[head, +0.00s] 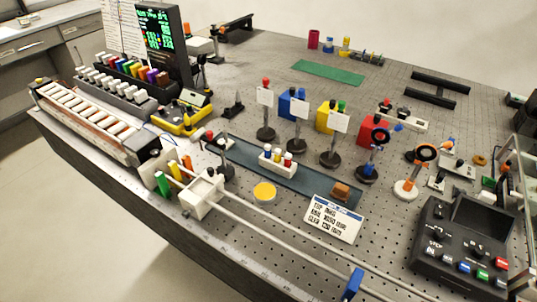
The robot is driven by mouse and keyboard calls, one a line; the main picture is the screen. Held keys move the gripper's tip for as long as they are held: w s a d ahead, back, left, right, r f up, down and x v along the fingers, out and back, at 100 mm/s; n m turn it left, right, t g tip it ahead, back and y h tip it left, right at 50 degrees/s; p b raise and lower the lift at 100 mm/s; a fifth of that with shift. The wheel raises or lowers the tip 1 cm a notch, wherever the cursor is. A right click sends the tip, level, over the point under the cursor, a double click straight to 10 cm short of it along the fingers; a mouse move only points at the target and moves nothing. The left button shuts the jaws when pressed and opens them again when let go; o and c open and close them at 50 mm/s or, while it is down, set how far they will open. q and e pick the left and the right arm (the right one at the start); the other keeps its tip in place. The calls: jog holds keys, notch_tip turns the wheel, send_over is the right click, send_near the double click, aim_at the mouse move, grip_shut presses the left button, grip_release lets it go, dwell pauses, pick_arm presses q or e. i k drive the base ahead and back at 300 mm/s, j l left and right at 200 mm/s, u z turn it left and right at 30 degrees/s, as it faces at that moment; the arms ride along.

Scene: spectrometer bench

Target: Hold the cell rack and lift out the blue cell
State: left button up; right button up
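A small white cell rack (277,165) stands on a dark blue-grey strip in the middle of the bench. Several small capped cells stand upright in it. The blue cell (267,153) is at the rack's left end, with red and yellow ones beside it. The lower parts of the cells are hidden inside the rack. Neither of my grippers is in view, and nothing touches the rack.
Posts with white cards (299,107) stand just behind the rack. A yellow disc (264,192) lies in front of it, with a printed card (333,219) to the right. A white box (202,195) with long rods lies front left. A black control box (462,248) stands at the right.

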aim_at(267, 151)
jog(key=i+j+z, duration=0.15)
jog(key=j+z, duration=0.25)
jog(key=j, duration=0.2)
jog(key=j+z, duration=0.4)
jog(key=j, duration=0.2)
jog(key=k+j+z, duration=0.2)
jog(key=k+j, duration=0.1)
jog(key=k, duration=0.2)
